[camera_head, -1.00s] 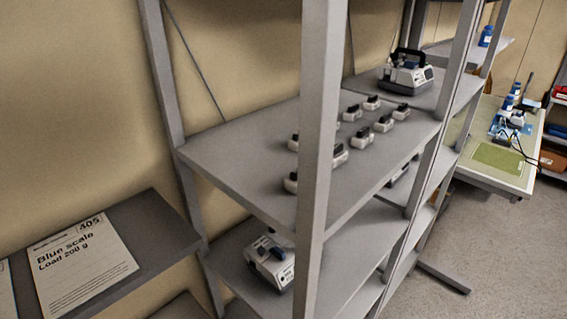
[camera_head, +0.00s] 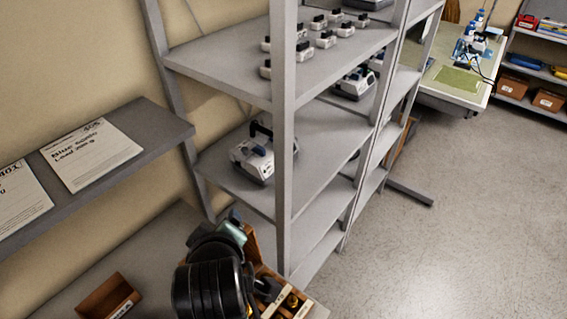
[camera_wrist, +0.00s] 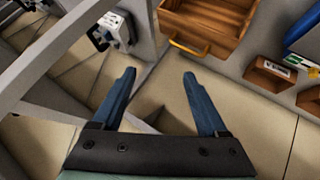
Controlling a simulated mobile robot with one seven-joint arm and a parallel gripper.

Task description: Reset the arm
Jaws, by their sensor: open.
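My gripper (camera_wrist: 159,73) shows in the wrist view with its two blue fingers spread apart and nothing between them. In the head view, a black rounded part of my arm shows at the bottom, in front of the lower shelf, but the fingertips cannot be made out there.
A wooden box (camera_wrist: 206,21) with a yellow handle lies beyond my fingers in the wrist view. A white pump (camera_head: 252,157) stands on a middle shelf. A small brown bin (camera_head: 108,297) sits on the lower left shelf. Open floor (camera_head: 450,250) lies to the right.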

